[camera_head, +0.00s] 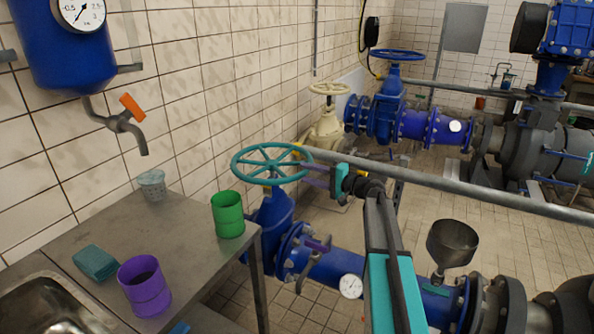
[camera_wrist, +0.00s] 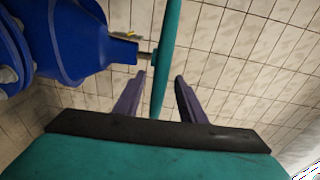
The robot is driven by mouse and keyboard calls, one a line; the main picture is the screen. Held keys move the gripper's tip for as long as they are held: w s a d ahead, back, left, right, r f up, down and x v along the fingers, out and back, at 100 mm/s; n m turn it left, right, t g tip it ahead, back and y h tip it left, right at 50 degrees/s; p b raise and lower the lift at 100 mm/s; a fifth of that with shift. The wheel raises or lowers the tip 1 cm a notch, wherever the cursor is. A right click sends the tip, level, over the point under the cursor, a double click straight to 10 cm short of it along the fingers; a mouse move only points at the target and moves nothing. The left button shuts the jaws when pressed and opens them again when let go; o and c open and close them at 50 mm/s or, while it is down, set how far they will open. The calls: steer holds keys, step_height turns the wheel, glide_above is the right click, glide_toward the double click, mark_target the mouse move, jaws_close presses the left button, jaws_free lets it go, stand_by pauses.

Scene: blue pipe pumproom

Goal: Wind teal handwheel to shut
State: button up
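The teal handwheel (camera_head: 270,163) lies roughly level on top of a blue valve body (camera_head: 270,220), right of the steel table. My gripper (camera_head: 305,172) reaches in from the right at the wheel's right rim. In the wrist view, the teal rim (camera_wrist: 166,60) runs between the two purple fingers of my gripper (camera_wrist: 155,90). The fingers stand apart, with a gap visible on both sides of the rim. The blue valve body (camera_wrist: 75,40) fills the left of the wrist view, its stem reaching toward the wheel.
A steel table (camera_head: 190,240) on the left bears a green cup (camera_head: 228,215), a purple cup (camera_head: 144,287), a teal cloth (camera_head: 95,262) and a pale cup (camera_head: 152,185). A grey rail (camera_head: 450,185) crosses behind my arm. A funnel (camera_head: 452,243) stands at right.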

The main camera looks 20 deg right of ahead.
steer(key=shift+x, duration=2.8)
jaws_close()
